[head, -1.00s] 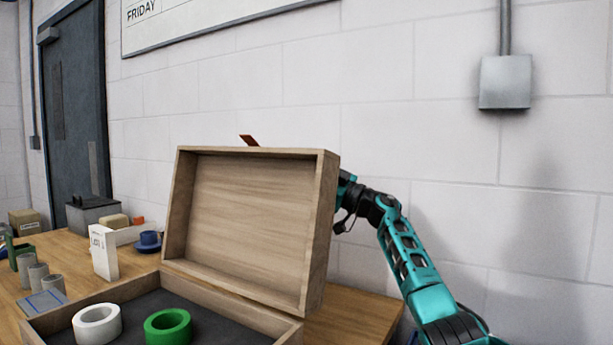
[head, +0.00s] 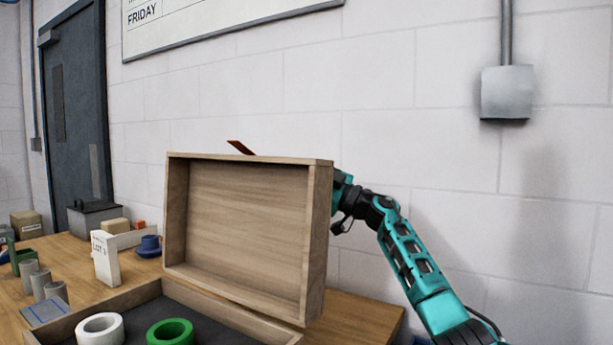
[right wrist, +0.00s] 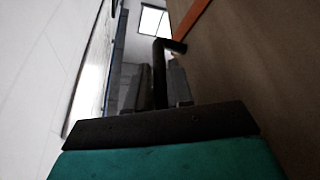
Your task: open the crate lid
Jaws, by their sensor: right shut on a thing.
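The wooden crate lid (head: 245,225) stands raised, close to upright, at the rear of the crate (head: 235,318), its hollow inside facing me. My right arm reaches behind the lid from the right, and the lid hides its gripper in the head view. In the right wrist view my right gripper (right wrist: 160,92) is shut on a dark bent handle (right wrist: 160,65) beside the lid's brown outer face (right wrist: 255,80). An orange-brown strip (head: 240,147) sticks up behind the lid's top edge. My left gripper is not in view.
A white tape roll (head: 100,329) and a green tape roll (head: 171,332) lie in the crate. Left on the table are a white LOT card (head: 105,259), a blue spool (head: 149,246), grey cylinders (head: 40,283) and a dark box (head: 94,219). A wall (head: 420,130) stands close behind.

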